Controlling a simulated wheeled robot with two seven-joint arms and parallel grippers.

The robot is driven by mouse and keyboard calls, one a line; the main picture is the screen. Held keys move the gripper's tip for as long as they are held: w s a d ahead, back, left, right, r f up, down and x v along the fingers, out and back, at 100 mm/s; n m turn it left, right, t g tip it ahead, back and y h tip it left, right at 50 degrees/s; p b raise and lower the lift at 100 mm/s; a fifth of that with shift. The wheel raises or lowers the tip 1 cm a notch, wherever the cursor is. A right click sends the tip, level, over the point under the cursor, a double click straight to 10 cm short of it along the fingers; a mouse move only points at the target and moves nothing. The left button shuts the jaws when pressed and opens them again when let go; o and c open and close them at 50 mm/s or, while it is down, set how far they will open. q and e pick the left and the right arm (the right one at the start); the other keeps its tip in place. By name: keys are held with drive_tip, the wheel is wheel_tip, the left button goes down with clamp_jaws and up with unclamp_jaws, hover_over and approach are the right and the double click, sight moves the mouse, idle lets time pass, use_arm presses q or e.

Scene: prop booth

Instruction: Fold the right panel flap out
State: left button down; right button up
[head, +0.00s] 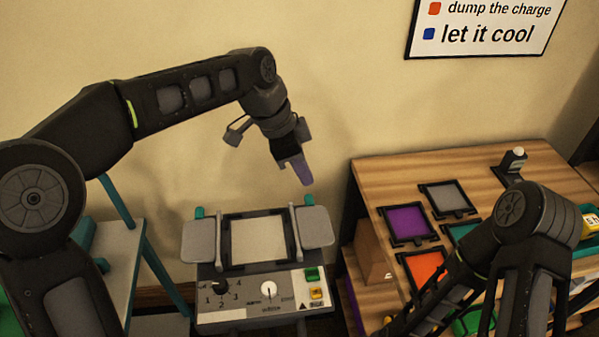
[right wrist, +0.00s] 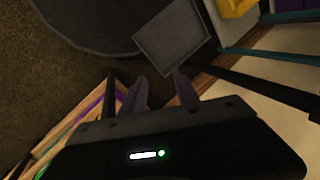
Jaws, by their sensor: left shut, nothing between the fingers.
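A grey console (head: 250,312) stands low in the middle of the head view, with a pale square panel (head: 258,240) on top. The right panel flap (head: 315,227) is a grey plate sticking out to the right of that panel. A similar left flap (head: 198,240) sticks out on the left. My left gripper (head: 300,172) is shut and empty, pointing down above the console's right side, apart from the right flap. My right gripper's fingers (right wrist: 160,85) stand apart in the right wrist view, with nothing seen between them.
The console front has a black knob (head: 220,287), a white knob (head: 267,289) and a green button (head: 312,274). A wooden table (head: 375,175) with coloured framed tiles stands to the right. A teal-edged table (head: 122,255) stands to the left. A sign (head: 480,25) hangs above.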

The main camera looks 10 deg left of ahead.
use_arm(q)
wheel_tip(320, 180, up, 10)
drive_tip(key=d, duration=0.1)
drive_tip(key=shift+w+r+b, duration=0.2)
drive_tip(key=shift+r+b, duration=0.05)
drive_tip(key=shift+b, duration=0.05)
drive_tip(key=shift+d, duration=0.1)
drive_tip(key=shift+f, duration=0.1)
